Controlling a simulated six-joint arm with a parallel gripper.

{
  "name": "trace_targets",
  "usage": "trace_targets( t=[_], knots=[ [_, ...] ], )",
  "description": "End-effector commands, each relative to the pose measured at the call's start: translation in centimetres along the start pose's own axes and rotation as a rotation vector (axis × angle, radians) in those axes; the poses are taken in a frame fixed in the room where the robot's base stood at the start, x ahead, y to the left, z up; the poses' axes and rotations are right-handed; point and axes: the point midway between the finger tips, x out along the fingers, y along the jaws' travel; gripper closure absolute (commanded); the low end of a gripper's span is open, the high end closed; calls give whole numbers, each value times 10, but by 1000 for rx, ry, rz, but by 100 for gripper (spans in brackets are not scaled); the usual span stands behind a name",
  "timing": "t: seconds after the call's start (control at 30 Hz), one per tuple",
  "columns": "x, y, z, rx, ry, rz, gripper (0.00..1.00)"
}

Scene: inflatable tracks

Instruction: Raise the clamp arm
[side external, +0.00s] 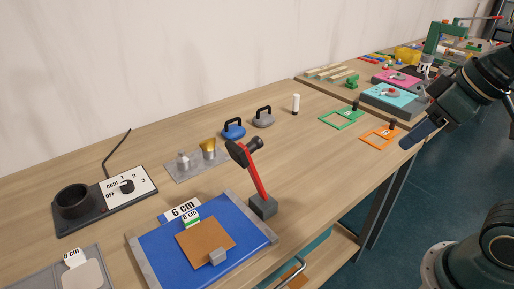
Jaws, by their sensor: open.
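My gripper (412,137) hangs at the right, beyond the front edge of the table, near the orange frame. It is open, with nothing seen between its fingers, though the fingers overlap from this side. A green upright fixture (446,42) with a red-tipped bar (487,18) stands at the far upper right. It may be the clamp and its arm, but it is small and partly behind my arm, so I cannot tell its exact pose. My gripper is well apart from it.
A red-handled hammer (256,172) stands in a grey block (263,206) beside a blue board (160,252). An orange frame (366,137), green frame (329,120) and teal box (384,98) lie near my gripper. A burner unit (146,180) is at left. Bare wood lies mid-table.

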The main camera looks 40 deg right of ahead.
Motion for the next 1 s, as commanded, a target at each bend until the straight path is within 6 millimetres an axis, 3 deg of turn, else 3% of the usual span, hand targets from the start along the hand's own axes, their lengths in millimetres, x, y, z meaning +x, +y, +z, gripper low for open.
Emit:
trace_targets(
  t=[0.2, 0.37, 0.7, 1.0],
  knots=[
    [-1, -3, -5, -15, -2, -10, 56],
    [-4, -13, -24, -71, -6, -49, 56],
    [-13, -55, -101, -341, -24, -218, 56],
    [-10, -83, -163, -625, -35, -366, 56]
  ],
)
